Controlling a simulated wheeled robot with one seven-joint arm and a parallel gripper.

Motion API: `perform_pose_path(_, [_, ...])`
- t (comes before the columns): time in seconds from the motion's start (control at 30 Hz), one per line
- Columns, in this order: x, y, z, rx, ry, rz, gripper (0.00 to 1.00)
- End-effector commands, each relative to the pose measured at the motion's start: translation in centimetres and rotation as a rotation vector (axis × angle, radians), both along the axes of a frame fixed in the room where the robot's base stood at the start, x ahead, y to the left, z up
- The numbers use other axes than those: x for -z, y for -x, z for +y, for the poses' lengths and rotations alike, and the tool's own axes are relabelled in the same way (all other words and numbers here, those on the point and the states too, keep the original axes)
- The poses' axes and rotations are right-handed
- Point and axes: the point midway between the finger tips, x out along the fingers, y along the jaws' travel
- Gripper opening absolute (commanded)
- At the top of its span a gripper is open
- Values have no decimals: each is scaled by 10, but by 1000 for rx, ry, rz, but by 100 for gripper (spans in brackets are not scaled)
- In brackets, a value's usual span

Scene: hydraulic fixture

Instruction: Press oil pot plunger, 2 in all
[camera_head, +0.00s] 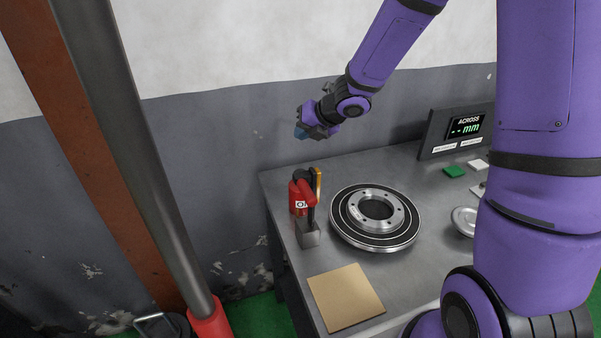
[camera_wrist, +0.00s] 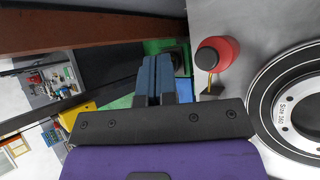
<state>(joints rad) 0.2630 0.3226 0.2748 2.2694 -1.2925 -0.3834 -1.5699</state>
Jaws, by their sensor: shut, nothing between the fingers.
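The oil pot (camera_head: 297,199) is a small red can with a dark top, upright at the table's left edge. In the wrist view the red pot (camera_wrist: 226,46) shows from above, its round black top (camera_wrist: 206,58) facing the camera. My gripper (camera_head: 300,132) is in the air above the pot, clearly apart from it. In the wrist view its two blue fingers (camera_wrist: 153,80) are together with nothing between them, and the pot is to their right. I cannot make out how far the plunger is down.
A round metal fixture (camera_head: 375,245) is to the right, a tan board (camera_head: 345,298) in front. A display (camera_head: 458,135) stands at the back right. The wall is behind my gripper.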

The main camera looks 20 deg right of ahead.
Motion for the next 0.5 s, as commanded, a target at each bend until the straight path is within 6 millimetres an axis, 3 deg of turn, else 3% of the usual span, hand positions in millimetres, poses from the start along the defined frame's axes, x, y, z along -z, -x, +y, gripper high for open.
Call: perform_pose_path(0.5, [1, 0, -1, -28, 25, -18, 0])
